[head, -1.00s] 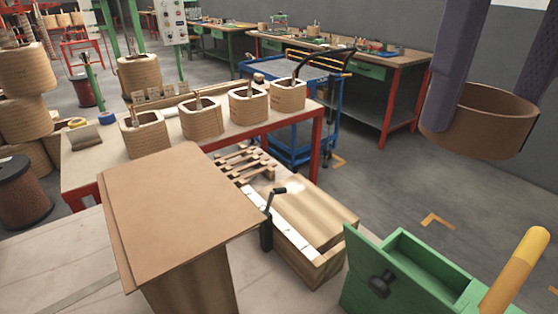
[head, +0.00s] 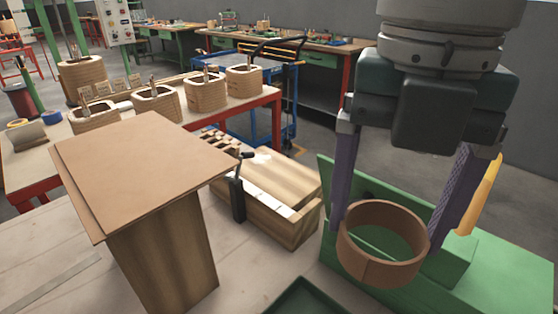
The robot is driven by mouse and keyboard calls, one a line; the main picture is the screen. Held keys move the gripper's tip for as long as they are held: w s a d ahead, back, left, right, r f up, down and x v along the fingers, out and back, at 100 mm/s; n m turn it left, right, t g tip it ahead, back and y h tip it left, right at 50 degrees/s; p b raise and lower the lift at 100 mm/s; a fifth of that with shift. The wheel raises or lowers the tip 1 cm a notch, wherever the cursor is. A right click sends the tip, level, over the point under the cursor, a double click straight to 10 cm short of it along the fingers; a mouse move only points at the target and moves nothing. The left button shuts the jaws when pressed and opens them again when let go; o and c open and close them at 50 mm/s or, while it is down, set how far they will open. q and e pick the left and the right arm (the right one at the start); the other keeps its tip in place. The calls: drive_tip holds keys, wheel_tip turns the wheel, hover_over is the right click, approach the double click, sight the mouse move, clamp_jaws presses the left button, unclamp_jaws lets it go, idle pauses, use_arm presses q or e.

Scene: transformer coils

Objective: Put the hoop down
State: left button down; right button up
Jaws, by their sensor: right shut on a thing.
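A brown ring-shaped hoop (head: 378,270) is in the right part of the head view. My right gripper (head: 387,240) reaches down from above and is shut on the hoop, with one purple finger at each side of its outer wall. The hoop's open top faces up, slightly tilted toward me. It shows in front of a green machine (head: 480,272); I cannot tell whether they touch. My left gripper is not in view.
A brown board (head: 140,165) lies on a wooden block to the left. Beside it is a wooden box (head: 285,195) with a black clamp (head: 238,195). A green tray (head: 305,298) shows at the bottom edge. A yellow handle (head: 482,195) stands behind my right finger. Wound coils (head: 205,92) stand on the table behind.

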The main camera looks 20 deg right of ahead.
sight(395, 269)
drive_tip(key=f+n, duration=0.1)
drive_tip(key=n, duration=0.2)
drive_tip(key=s+f+n+b, duration=0.1)
drive_tip(key=f+n, duration=0.1)
drive_tip(key=s+f+n, duration=0.1)
drive_tip(key=n, duration=0.2)
drive_tip(key=shift+s+d+f+n+b, duration=0.1)
drive_tip(key=shift+d+f+n+b, duration=0.05)
drive_tip(key=shift+f+n+b, duration=0.2)
wheel_tip(395, 269, down, 15)
drive_tip(key=b, duration=0.3)
drive_tip(key=shift+s+f+b, duration=0.1)
drive_tip(key=shift+f+b, duration=0.05)
drive_tip(key=shift+b, duration=0.25)
drive_tip(key=shift+f+b, duration=0.6)
drive_tip(key=shift+f, duration=1.8)
drive_tip(key=shift+f, duration=0.1)
drive_tip(key=o, duration=0.9)
drive_tip(key=shift+o, duration=1.1)
